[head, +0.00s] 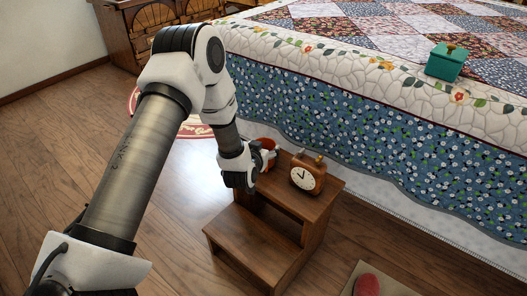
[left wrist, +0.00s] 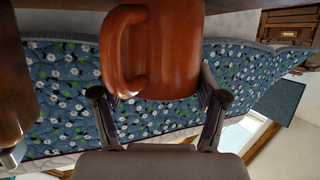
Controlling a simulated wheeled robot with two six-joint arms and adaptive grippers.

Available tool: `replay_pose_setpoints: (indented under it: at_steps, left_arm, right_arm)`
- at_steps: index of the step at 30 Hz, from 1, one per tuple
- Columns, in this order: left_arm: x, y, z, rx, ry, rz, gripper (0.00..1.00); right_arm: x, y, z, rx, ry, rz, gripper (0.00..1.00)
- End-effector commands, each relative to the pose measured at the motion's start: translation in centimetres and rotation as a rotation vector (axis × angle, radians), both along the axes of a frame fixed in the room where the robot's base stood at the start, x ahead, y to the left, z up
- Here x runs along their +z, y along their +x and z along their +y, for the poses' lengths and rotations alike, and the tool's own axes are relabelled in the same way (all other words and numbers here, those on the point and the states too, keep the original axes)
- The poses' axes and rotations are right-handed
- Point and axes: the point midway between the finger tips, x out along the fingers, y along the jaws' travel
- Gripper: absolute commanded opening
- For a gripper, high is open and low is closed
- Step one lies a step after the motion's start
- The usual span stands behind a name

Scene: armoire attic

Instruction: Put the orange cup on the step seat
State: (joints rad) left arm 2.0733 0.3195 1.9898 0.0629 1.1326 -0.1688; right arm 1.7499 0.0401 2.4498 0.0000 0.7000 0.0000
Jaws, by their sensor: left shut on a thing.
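The orange cup (head: 266,143) is at the far left corner of the wooden step seat (head: 322,188), partly hidden by my left gripper (head: 258,162). In the left wrist view the cup (left wrist: 165,50) appears upside down between my fingers, its handle toward the left finger. My left gripper (left wrist: 158,97) is shut on it. A strip of the wooden seat (left wrist: 230,6) shows at the cup's base; I cannot tell whether the cup touches it. My right gripper is not in view.
A wooden clock (head: 308,175) stands on the seat, right of the cup; its side (left wrist: 14,80) shows in the wrist view. The lower step (head: 250,238) is bare. The quilted bed (head: 350,100) is close behind, with a teal box (head: 445,63) on it.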

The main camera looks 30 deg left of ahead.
Motion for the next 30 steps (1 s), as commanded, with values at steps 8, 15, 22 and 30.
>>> replay_pose_setpoints:
  at_steps: [8, 15, 22, 30]
  left_arm:
    - [-0.1, 0.0, 0.0, 0.000, 0.000, 0.000, 0.98]
    - [-0.1, 0.0, 0.0, 0.000, 0.000, -0.001, 0.98]
    - [1.0, -1.3, -0.4, 0.000, -0.001, 0.002, 0.98]
    - [3.7, -7.5, -2.2, 0.000, -0.001, 0.005, 0.98]
  right_arm:
    - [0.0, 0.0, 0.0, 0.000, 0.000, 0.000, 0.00]
    - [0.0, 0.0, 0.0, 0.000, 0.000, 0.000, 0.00]
    - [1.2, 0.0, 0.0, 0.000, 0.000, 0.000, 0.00]
    - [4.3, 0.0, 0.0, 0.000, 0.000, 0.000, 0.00]
